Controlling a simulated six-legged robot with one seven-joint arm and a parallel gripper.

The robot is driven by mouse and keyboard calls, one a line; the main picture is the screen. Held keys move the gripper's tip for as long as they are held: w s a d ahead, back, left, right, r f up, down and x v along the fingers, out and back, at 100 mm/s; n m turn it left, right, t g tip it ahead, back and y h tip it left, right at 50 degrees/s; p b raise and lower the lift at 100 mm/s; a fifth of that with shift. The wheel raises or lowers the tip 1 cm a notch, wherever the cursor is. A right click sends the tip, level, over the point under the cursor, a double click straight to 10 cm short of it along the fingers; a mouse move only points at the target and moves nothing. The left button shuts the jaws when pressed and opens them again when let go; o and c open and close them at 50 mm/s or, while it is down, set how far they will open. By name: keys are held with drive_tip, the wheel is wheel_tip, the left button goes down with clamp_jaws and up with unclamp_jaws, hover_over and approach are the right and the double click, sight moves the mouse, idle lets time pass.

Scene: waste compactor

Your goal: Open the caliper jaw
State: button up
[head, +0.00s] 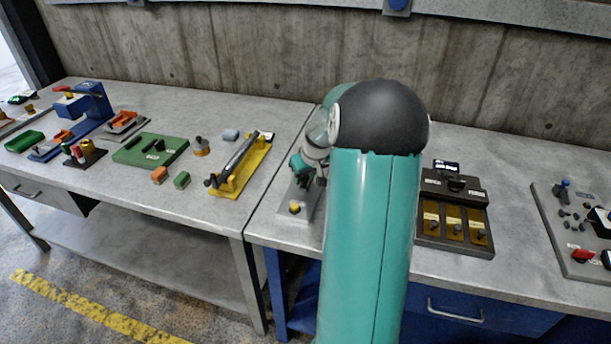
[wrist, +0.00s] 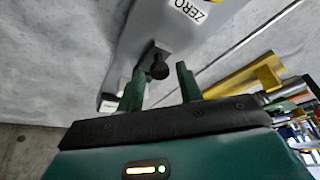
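A grey device with a white "ZERO" label (wrist: 192,10) fills the upper middle of the wrist view. It seems to be the caliper, but I cannot make out its jaw. In the head view, the grey base (head: 309,207) with a yellow button (head: 295,207) shows on the right bench, below my gripper (head: 308,178). My arm hides the rest.
A yellow fixture with a grey rod (head: 240,165) stands on the left bench, close to the gap between benches. A dark panel with brass plates (head: 455,208) lies right of my arm. A grey board (head: 575,225) is at far right. The concrete wall (head: 270,50) stands behind.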

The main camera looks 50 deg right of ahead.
drive_tip(key=shift+o, duration=0.2)
drive_tip(key=shift+r, duration=0.35)
drive_tip(key=v, duration=1.3)
